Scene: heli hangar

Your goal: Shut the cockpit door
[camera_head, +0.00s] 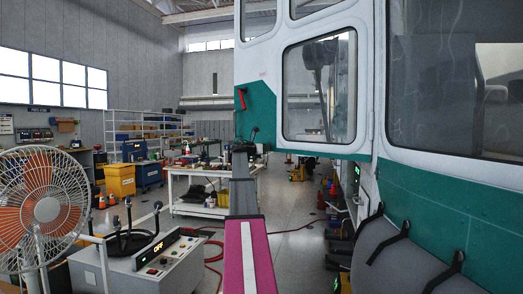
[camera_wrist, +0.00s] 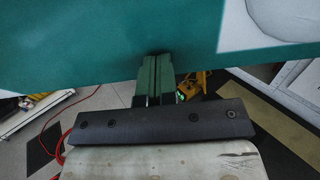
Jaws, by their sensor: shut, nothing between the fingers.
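The cockpit door (camera_head: 262,118) is white above and green below, with large windows and a red handle (camera_head: 241,98) near its left edge. It stands open, swung out from the helicopter body (camera_head: 440,205) on the right. My gripper (camera_head: 243,146) is at the door's lower left, at the end of my outstretched arm. In the wrist view my gripper (camera_wrist: 156,58) is shut and empty, its fingertips at the lower edge of the door's green panel (camera_wrist: 75,45). I cannot tell whether they touch it.
A fan (camera_head: 45,208) and a grey box with an "OFF" display (camera_head: 150,262) stand at the left. A white workbench (camera_head: 210,190) is behind my arm. A red hose (camera_head: 213,262) lies on the floor. Grey padding (camera_head: 400,255) hangs on the helicopter's side.

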